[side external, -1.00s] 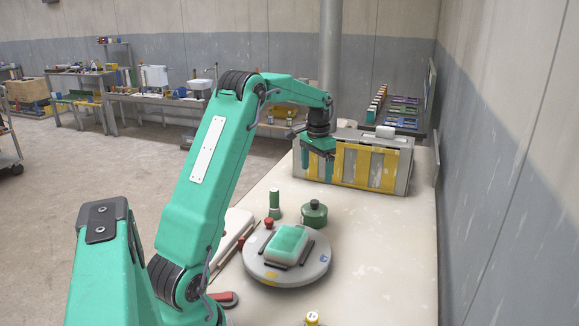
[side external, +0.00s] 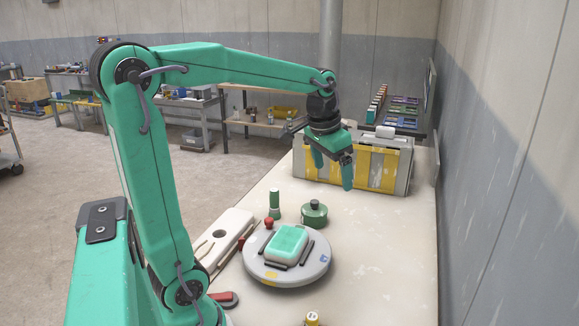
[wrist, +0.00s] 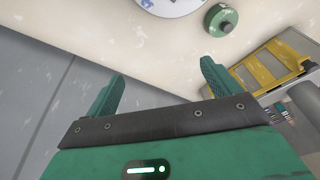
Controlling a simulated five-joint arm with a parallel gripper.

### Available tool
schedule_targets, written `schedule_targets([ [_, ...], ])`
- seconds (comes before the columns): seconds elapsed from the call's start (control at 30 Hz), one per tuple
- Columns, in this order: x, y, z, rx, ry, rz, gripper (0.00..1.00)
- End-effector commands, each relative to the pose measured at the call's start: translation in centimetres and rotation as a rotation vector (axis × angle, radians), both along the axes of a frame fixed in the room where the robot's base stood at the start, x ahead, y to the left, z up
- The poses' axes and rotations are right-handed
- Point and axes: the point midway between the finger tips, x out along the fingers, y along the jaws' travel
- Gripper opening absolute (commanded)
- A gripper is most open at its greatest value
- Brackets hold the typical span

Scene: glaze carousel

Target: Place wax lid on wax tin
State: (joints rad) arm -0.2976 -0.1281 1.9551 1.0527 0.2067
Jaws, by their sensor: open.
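A squat round green tin (side external: 314,217) stands on the bench behind the turntable. A dark green knobbed lid (side external: 315,204) appears to sit on top of it. The tin's round green form also shows in the wrist view (wrist: 213,27), at the top, with the dark lid knob (wrist: 225,25). I cannot tell lid and tin apart clearly. My gripper (side external: 334,177) is open and empty, above and behind the tin, in front of the yellow-panelled case. In the wrist view my gripper's fingers (wrist: 161,70) are spread with nothing between them.
The grey turntable (side external: 285,277) carries a pale green block (side external: 287,244) between dark bars. A green cylinder (side external: 274,204) stands left of the tin, and a red knob (side external: 268,223) is near it. The yellow-panelled case (side external: 375,168) closes the back. The bench's right side is clear.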

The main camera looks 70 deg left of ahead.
Motion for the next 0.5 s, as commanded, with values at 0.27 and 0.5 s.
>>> schedule_targets([
  [0.27,-4.9,-5.2,0.3,0.000,-0.090,-0.041,0.89],
  [0.5,-9.2,-8.5,-0.8,-0.015,-0.164,-0.074,0.89],
])
